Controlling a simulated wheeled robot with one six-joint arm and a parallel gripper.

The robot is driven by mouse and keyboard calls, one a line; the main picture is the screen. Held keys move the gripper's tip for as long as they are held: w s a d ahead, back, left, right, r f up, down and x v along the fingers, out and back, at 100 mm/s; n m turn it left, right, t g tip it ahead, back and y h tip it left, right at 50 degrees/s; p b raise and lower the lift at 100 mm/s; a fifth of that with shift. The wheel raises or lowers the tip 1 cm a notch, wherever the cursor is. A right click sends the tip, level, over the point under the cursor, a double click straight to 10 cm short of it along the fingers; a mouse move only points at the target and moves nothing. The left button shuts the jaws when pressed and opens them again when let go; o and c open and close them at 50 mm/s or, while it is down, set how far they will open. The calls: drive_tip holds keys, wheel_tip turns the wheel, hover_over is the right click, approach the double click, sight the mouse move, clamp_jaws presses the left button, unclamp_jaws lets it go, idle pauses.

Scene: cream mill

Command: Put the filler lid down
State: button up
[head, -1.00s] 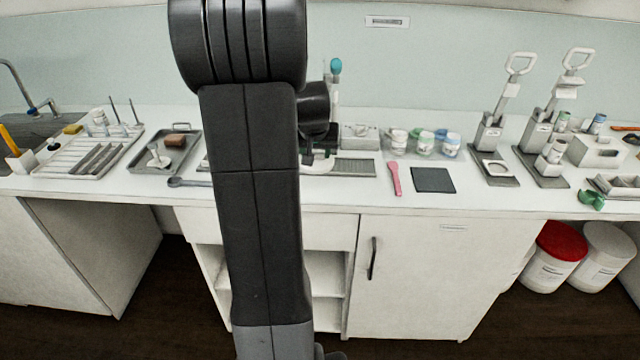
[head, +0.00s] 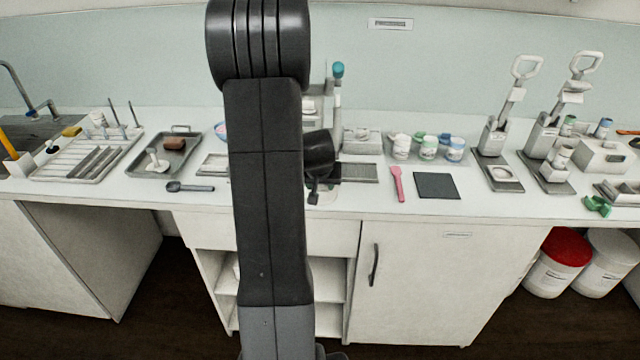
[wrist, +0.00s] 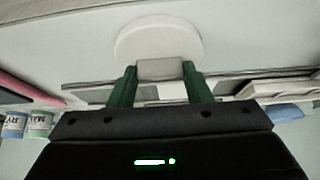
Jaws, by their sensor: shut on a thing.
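The filler lid (wrist: 158,36) is a white disc with a grey block-shaped handle in the wrist view. My gripper (wrist: 160,72) has its green fingers shut on that handle, with the disc beyond the fingertips. In the head view my gripper (head: 316,188) is over the front part of the counter, left of the pink spatula. The lid is mostly hidden or too small to make out there. I cannot tell whether the lid touches the counter.
A grey strip tray (head: 360,173) lies just right of my gripper. A pink spatula (head: 397,184), a dark mat (head: 436,185) and several jars (head: 428,148) are further right. A dark spoon (head: 190,187) lies left. Some bare counter (head: 350,200) shows along the front edge.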

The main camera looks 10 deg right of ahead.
drive_tip(key=shift+f, duration=0.15)
drive_tip(key=o, duration=1)
drive_tip(key=shift+c, duration=0.2)
drive_tip(key=shift+r, duration=0.2)
drive_tip(key=shift+r, duration=0.2)
drive_tip(key=v, duration=1.1)
drive_tip(key=shift+s+r+b, duration=0.25)
drive_tip(key=shift+r+b, duration=0.05)
